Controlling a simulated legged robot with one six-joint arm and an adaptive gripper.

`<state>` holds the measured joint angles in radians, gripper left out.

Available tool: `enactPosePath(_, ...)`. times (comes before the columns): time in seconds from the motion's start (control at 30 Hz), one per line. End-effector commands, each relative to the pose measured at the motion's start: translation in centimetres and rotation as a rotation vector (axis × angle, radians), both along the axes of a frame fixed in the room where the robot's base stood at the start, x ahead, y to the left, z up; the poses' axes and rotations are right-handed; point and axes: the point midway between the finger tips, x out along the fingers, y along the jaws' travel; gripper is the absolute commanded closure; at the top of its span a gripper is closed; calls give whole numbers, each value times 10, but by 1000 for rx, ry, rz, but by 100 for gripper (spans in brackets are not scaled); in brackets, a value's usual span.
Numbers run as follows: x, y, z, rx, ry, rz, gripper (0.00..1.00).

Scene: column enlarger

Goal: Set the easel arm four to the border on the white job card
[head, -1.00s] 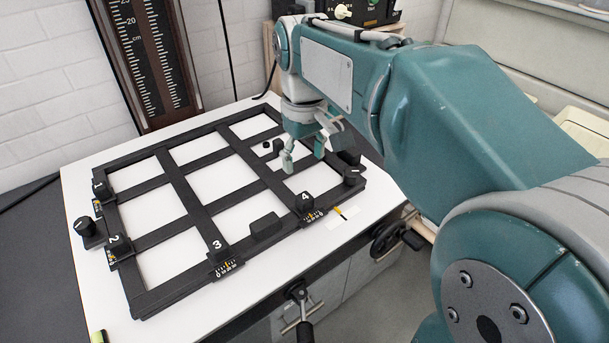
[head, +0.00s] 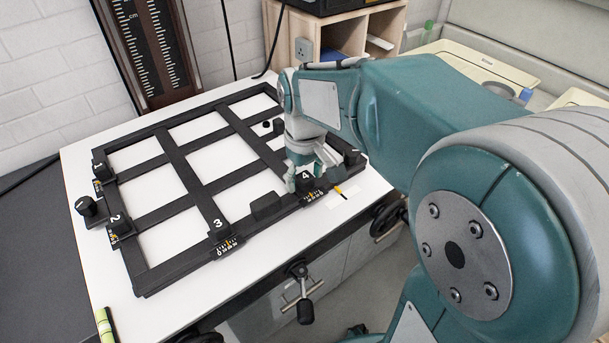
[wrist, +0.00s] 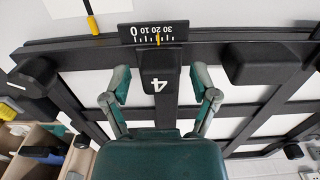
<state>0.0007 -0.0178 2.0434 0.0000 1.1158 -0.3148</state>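The easel is a black frame with crossing bars (head: 185,180) on a white tabletop. Arm four's black block, marked 4 (head: 307,181), sits on the near rail and shows centrally in the wrist view (wrist: 157,82). Its scale (wrist: 154,34) reads 0 to 30 with an orange pointer mark between 10 and 20. My gripper (wrist: 160,74) is open, its fingers either side of block 4 with gaps showing. In the head view my gripper (head: 305,175) partly hides the block. The white job card (head: 342,198) lies right of the block; its writing is unreadable here.
A yellow-and-black pencil-like thing (head: 341,192) lies by the card. Blocks 3 (head: 219,226), 2 (head: 120,222) and 1 (head: 100,168) sit on the frame. A dark block (wrist: 265,62) stands on the rail beside block 4. A wooden shelf (head: 330,35) stands behind.

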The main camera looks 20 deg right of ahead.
Motion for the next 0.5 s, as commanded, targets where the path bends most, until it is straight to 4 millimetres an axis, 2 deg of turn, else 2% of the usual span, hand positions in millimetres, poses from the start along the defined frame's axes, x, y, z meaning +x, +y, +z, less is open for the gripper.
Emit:
enactPosePath(0.03,0,0,0,0,0,0,50)
enactPosePath(0.13,0,0,0,0,0,0,94)
enactPosePath(0.17,0,0,0,0,0,0,100)
enactPosePath(0.5,0,-2,-1,0,2,0,100)
